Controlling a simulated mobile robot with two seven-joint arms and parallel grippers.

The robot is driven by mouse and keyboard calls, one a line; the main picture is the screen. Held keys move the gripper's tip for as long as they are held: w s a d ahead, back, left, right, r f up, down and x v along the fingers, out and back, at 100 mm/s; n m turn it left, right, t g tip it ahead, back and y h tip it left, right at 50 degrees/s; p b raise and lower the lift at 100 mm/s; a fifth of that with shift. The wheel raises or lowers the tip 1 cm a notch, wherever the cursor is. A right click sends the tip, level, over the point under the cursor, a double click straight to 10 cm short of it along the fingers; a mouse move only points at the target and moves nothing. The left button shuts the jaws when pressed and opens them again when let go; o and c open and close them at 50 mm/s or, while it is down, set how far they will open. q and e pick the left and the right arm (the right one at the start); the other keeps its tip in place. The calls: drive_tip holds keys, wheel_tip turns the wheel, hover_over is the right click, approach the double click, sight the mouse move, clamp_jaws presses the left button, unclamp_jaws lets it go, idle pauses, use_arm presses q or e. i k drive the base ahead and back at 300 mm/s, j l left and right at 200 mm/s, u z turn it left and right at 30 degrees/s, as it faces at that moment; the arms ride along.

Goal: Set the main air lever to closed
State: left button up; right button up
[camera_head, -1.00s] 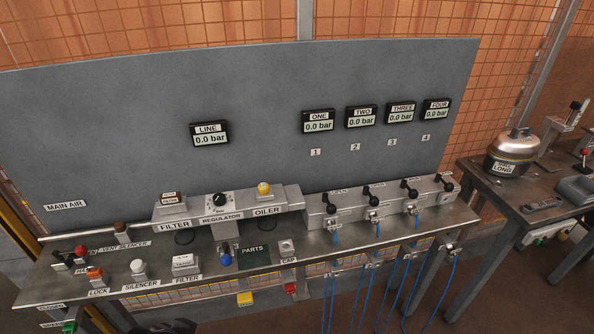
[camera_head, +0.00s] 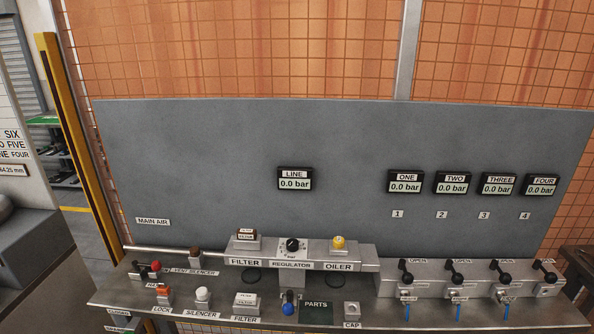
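The "MAIN AIR" label (camera_head: 153,221) is at the lower left of the grey panel (camera_head: 220,140). Below it, at the left end of the bench, a small lever with a red ball knob (camera_head: 155,266) stands beside a black handle (camera_head: 136,266). The label by them is partly covered, and I cannot tell which is the main air lever or its setting. Small position labels on the bench's front left edge (camera_head: 118,312) are too small to read surely. Neither of my grippers is in view.
The line gauge (camera_head: 294,180) reads 0.0 bar, as do the other gauges. An orange lock (camera_head: 163,289), a white silencer (camera_head: 203,294) and a regulator (camera_head: 292,246) stand on the bench (camera_head: 110,290). Black levers (camera_head: 405,277) line the right. A yellow post (camera_head: 75,140) rises at left.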

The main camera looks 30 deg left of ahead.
sight(156, 266)
drive_tip(key=u, duration=2.15)
